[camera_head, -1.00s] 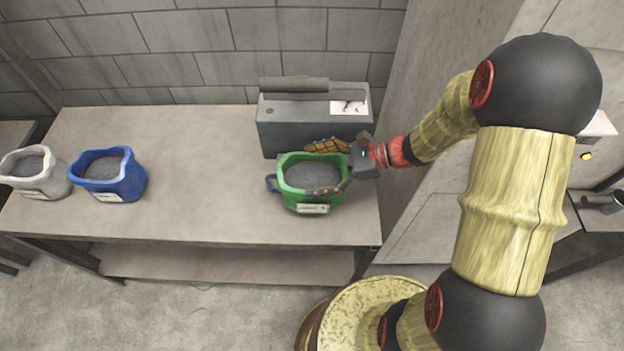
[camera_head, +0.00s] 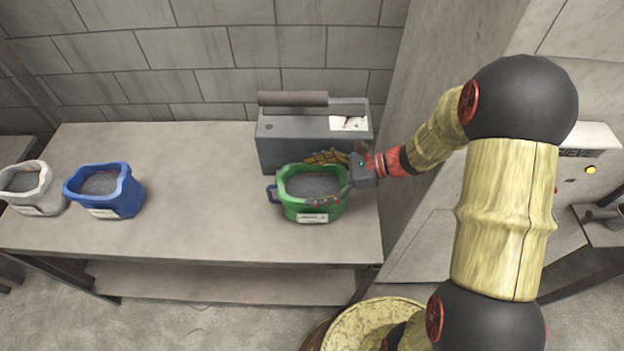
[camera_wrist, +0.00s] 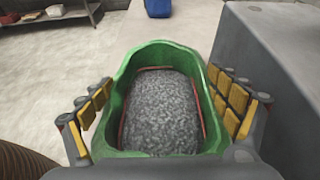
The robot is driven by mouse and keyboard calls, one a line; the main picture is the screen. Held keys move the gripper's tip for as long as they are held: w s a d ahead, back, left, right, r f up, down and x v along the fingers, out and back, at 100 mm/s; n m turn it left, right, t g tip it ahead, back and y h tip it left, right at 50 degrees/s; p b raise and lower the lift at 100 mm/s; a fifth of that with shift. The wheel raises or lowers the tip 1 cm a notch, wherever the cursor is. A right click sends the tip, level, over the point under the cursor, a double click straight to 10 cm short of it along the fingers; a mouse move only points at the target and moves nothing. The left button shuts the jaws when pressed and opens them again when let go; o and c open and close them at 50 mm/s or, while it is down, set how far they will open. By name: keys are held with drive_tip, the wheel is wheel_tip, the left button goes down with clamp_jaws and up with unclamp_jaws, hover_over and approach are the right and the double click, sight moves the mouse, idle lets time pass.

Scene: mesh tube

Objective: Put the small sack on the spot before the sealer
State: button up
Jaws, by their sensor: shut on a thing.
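The green sack (camera_head: 312,208), open at the top and full of grey grains, is upright on the bench in front of the grey sealer (camera_head: 300,150). A white label faces the front and a handle-like blue part shows on its left side. My gripper (camera_head: 328,180) reaches in from the right and is shut on the green sack, with one finger on its far side and one on its near side. In the wrist view my gripper (camera_wrist: 165,115) has yellow-padded fingers on both sides of the green sack (camera_wrist: 118,115). The spot before the sealer cannot be made out.
A blue sack (camera_head: 122,197) and a white sack (camera_head: 42,200) stand at the left of the bench (camera_head: 210,225). The bench between them and the green sack is clear. A wall rises behind the sealer.

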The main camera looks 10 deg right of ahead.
drive_tip(key=o, duration=1.9)
wheel_tip(320, 180, up, 10)
drive_tip(key=s+d+f+n+g+h, duration=0.2)
drive_tip(key=s+d+f+n+h, duration=0.15)
drive_tip(key=s+n, duration=0.25)
drive_tip(key=s+d+f+n+g+h, duration=0.1)
drive_tip(key=s+d+f+n+h, duration=0.1)
drive_tip(key=s+d+n+h, duration=0.25)
drive_tip(key=s+r+n+t+h, duration=0.1)
drive_tip(key=s+r+n+t, duration=0.1)
drive_tip(key=r+n, duration=0.1)
drive_tip(key=s+d+r+n+t+h, duration=0.1)
drive_tip(key=s+r+n+t+h, duration=0.1)
drive_tip(key=r, duration=0.4)
drive_tip(key=s+d+r+n+t+h, duration=0.1)
drive_tip(key=s+r+n+t+h, duration=0.1)
drive_tip(key=s+r+n, duration=0.2)
drive_tip(key=shift+r+n, duration=0.35)
drive_tip(key=shift+r, duration=0.2)
